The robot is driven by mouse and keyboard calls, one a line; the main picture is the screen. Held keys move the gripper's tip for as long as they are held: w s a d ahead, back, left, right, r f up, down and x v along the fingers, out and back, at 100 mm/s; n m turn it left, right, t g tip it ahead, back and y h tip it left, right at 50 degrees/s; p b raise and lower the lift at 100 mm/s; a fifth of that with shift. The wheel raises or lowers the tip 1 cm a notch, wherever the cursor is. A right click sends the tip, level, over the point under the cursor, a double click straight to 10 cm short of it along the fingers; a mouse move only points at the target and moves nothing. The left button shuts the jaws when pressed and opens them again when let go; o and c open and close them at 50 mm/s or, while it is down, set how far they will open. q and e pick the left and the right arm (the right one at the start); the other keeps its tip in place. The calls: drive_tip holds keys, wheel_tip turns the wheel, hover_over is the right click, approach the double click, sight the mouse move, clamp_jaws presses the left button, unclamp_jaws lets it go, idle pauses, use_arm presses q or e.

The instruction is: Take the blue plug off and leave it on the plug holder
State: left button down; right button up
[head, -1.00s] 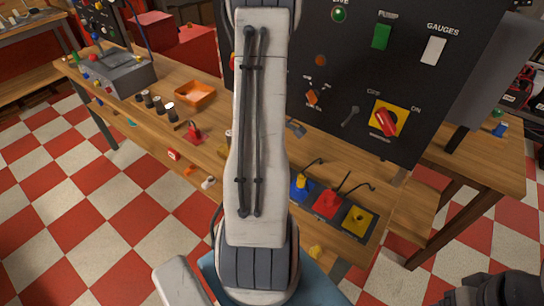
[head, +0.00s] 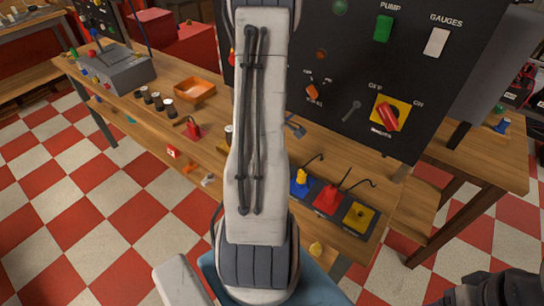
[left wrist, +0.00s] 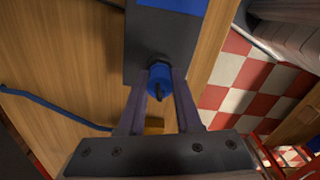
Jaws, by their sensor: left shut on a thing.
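In the left wrist view my left gripper (left wrist: 160,95) is shut on the blue plug (left wrist: 160,80), with a finger on each side of it. The plug lies close to the end of a dark block with a blue top patch (left wrist: 172,5); whether it still touches the block I cannot tell. A short dark stub points from the plug toward the camera. In the head view my left arm hides the gripper and plug. A row of blue (head: 300,188), red (head: 327,200) and yellow (head: 359,217) pads sits on the bench; I cannot tell which thing is the plug holder.
A black switch panel (head: 345,75) stands upright behind the pads. An orange tray (head: 195,92), a red padlock-like item (head: 193,130) and a grey box (head: 118,72) stand to the left. A blue cable (left wrist: 45,104) lies on the wood in the left wrist view.

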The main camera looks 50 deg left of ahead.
use_arm(q)
drive_tip(key=shift+f, duration=0.15)
drive_tip(key=c, duration=0.5)
unclamp_jaws()
wheel_tip(320, 180, up, 11)
drive_tip(key=shift+f, duration=0.2)
